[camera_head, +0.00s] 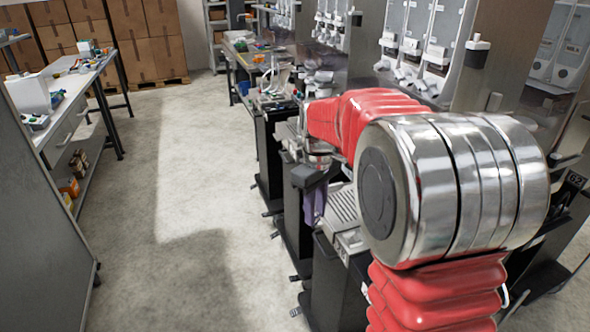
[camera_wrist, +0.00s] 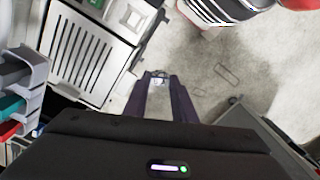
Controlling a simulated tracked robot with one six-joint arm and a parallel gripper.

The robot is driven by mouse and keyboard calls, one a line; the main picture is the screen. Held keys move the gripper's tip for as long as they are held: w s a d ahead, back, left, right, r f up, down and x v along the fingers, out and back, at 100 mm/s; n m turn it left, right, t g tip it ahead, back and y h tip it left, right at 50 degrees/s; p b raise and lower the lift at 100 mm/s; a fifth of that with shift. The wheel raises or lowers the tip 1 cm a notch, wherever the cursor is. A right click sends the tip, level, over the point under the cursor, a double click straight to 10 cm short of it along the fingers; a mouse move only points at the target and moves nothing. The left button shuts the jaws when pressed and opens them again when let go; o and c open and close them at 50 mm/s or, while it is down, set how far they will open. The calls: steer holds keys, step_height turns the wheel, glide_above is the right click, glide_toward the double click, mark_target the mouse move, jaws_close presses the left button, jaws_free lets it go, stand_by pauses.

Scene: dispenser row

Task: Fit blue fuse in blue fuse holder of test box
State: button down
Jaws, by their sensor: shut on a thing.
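My gripper (camera_wrist: 162,82) has dark purple fingers that are shut on a small pale, shiny thing (camera_wrist: 158,80) at their tips in the wrist view. It is too small for me to tell whether it is the blue fuse. In the head view my gripper (camera_head: 314,218) hangs over the left edge of the dispenser row, its tips pointing down, and the held thing cannot be made out. I cannot pick out the test box or its blue fuse holder in either view.
A slatted metal tray (camera_head: 344,204) lies right of my gripper; a slatted tray (camera_wrist: 88,48) also shows left of it in the wrist view. Grey bins (camera_wrist: 30,78) with teal and red items stand at far left there. A workbench (camera_head: 75,85) stands left; open floor (camera_head: 170,190) lies between.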

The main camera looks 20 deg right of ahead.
steer(key=w+a+f+m, duration=0.5)
steer(key=a, duration=0.4)
steer(key=shift+w+a+m, duration=0.15)
steer(key=shift+a+m, duration=0.15)
steer(key=shift+a, duration=0.05)
steer(key=shift+f, duration=0.1)
